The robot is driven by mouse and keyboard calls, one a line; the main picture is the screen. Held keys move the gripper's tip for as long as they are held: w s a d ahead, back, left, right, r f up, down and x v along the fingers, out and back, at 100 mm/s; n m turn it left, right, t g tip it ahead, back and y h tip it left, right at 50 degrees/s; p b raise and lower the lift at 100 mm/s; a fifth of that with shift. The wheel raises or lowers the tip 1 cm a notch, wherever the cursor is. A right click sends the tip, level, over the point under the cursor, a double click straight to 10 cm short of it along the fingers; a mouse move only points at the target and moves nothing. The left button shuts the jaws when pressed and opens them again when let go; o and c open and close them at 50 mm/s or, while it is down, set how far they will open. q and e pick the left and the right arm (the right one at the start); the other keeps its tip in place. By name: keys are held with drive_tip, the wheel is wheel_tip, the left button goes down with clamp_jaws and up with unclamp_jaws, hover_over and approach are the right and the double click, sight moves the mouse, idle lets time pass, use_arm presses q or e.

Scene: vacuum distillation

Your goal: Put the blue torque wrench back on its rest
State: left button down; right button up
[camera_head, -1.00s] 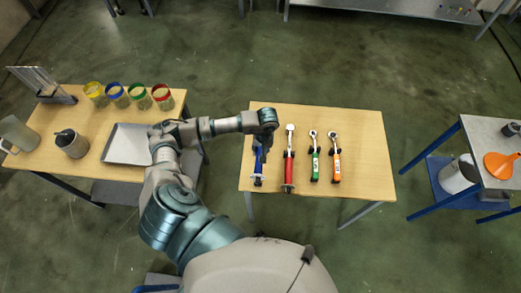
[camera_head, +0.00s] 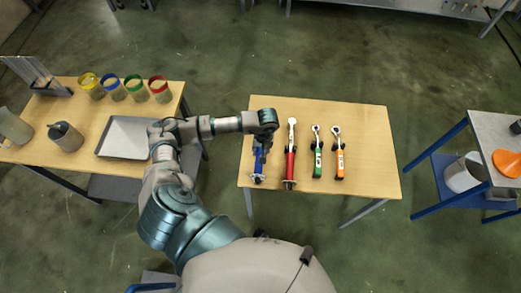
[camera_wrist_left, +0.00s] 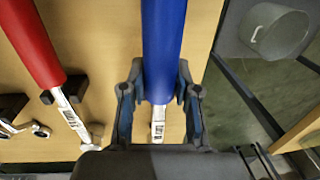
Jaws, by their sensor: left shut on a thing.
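The blue torque wrench (camera_head: 258,165) is at the left end of the middle wooden table, partly hidden under my left arm's wrist. In the left wrist view its blue handle (camera_wrist_left: 163,45) runs between the fingers of my left gripper (camera_wrist_left: 160,100), which is shut on it. In the head view the left gripper (camera_head: 264,140) is over the upper part of the wrench. The rest under the blue wrench is hidden, and I cannot tell whether the wrench touches it. My right gripper is not in view.
A red wrench (camera_head: 291,160) lies close to the right of the blue one, then a green (camera_head: 317,160) and an orange wrench (camera_head: 339,160). The table (camera_head: 375,150) is bare at its right end. A side table with a tray (camera_head: 125,137) and several jars stands left.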

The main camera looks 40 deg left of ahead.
use_arm(q)
drive_tip(key=shift+b, duration=0.5)
idle(1.1)
drive_tip(key=shift+f+b, duration=1.25)
drive_tip(key=shift+f, duration=0.15)
drive_tip(key=shift+d, duration=0.1)
drive_tip(key=c, duration=0.8)
unclamp_jaws()
drive_tip(key=shift+o, duration=0.2)
drive_tip(key=shift+s+f, duration=0.1)
drive_tip(key=shift+w+d+r, duration=0.1)
drive_tip(key=shift+w+r, duration=0.05)
drive_tip(key=shift+r, duration=1.15)
drive_tip(key=shift+w+d+r, duration=0.1)
drive_tip(key=shift+r, duration=1.25)
drive_tip(key=shift+w+d+r, duration=0.1)
drive_tip(key=shift+w+r, duration=0.05)
drive_tip(key=shift+r, duration=1.15)
drive_tip(key=shift+r, duration=0.1)
